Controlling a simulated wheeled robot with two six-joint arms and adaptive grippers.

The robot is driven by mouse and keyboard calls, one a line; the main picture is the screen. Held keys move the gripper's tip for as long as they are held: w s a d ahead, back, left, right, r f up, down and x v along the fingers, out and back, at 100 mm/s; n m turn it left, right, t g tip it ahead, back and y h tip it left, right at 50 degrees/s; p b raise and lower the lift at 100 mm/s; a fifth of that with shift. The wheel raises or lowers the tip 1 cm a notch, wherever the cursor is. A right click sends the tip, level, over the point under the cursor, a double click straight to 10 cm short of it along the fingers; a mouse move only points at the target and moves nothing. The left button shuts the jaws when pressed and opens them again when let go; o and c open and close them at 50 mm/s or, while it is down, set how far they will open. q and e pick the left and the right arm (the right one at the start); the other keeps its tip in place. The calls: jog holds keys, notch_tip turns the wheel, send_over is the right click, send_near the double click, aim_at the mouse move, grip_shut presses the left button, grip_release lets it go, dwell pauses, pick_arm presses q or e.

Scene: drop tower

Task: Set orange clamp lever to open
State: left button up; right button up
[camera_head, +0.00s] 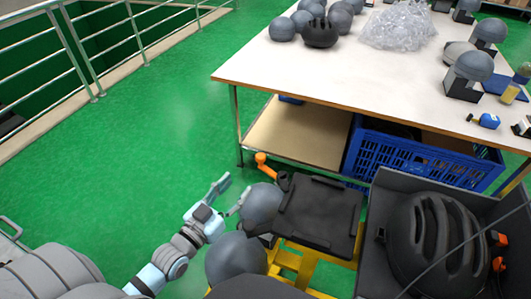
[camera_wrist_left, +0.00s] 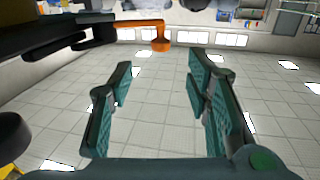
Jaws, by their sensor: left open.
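The orange clamp lever (camera_head: 263,160) sits at the back left corner of a black plate (camera_head: 320,213) on a yellow frame. Its orange end points up and left in the head view. My left gripper (camera_head: 231,190) is open and empty, to the left of and nearer than the lever, apart from it. In the left wrist view the orange lever (camera_wrist_left: 160,44) hangs at the top, beyond the open fingers (camera_wrist_left: 160,68) and between them in the picture. A dark bar runs from it to the left. My right gripper is not in view.
Grey round headforms (camera_head: 261,205) stand close to the right of my left gripper. A black helmet (camera_head: 437,240) sits in a dark box at the right. A white table (camera_head: 340,85) with a blue crate (camera_head: 420,158) below stands behind. Green floor on the left is free.

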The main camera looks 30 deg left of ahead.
aim_at(261, 158)
pick_arm(q)
jog(key=w+b, duration=0.1)
jog(key=w, duration=0.3)
jog(key=w+d+b, duration=0.1)
jog(key=w+b, duration=0.1)
jog(key=w, duration=0.2)
jog(key=w+b, duration=0.2)
jog(key=w, duration=0.2)
jog(key=shift+w+d+f, duration=0.1)
jog(key=shift+d, duration=0.1)
jog(key=shift+w, duration=0.25)
grip_shut()
